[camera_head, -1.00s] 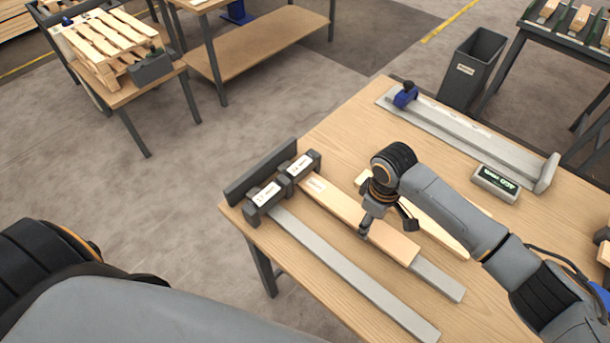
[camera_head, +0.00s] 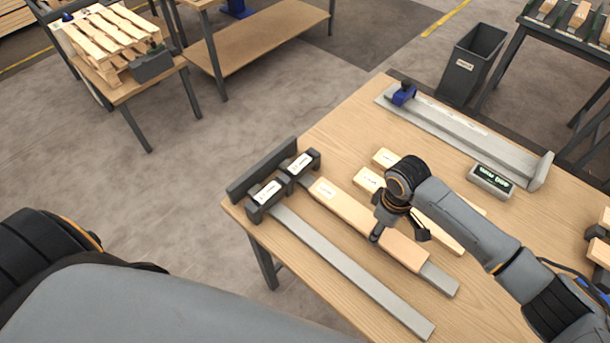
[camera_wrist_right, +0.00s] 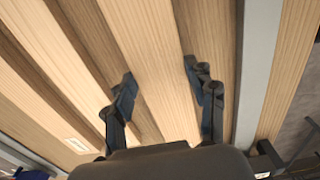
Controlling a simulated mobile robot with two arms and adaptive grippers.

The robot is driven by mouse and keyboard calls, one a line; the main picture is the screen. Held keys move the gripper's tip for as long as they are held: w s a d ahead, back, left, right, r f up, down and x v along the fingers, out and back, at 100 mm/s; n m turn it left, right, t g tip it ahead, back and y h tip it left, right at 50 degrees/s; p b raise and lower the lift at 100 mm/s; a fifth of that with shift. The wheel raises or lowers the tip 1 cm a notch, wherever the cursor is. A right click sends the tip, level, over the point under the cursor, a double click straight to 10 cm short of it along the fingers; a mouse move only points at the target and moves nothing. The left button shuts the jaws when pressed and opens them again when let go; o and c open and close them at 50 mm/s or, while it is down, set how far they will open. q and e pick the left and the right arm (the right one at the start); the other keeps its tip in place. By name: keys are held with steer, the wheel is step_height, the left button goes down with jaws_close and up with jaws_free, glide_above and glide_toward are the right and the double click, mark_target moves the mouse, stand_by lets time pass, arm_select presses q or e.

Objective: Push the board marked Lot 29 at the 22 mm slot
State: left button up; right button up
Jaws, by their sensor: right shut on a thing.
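A pale board with a small label (camera_head: 335,196) lies along the right one of two metal rails, its far end close to the slot gauge. The gauge has two dark slot blocks with white labels, a left one (camera_head: 266,195) and a right one (camera_head: 302,165); the print is too small to read. My right gripper (camera_head: 381,238) is shut on this board near its near end; the wrist view also shows the fingers (camera_wrist_right: 159,72) on both sides of the board (camera_wrist_right: 150,50). I cannot read the lot number. My left gripper is out of view.
More labelled boards (camera_head: 386,158) lie right of the rail, partly behind my right arm. The left rail (camera_head: 350,270) is empty. A long metal fixture with a blue clamp (camera_head: 404,93) and a small display (camera_head: 492,181) stand farther back. A grey bin (camera_head: 470,66) is beyond the table.

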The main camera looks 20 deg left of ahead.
steer(key=o, duration=1.3)
steer(key=shift+d+f, duration=0.15)
steer(key=shift+o, duration=0.2)
steer(key=shift+r, duration=0.3)
step_height(320, 180, up, 12)
steer(key=shift+f, duration=0.25)
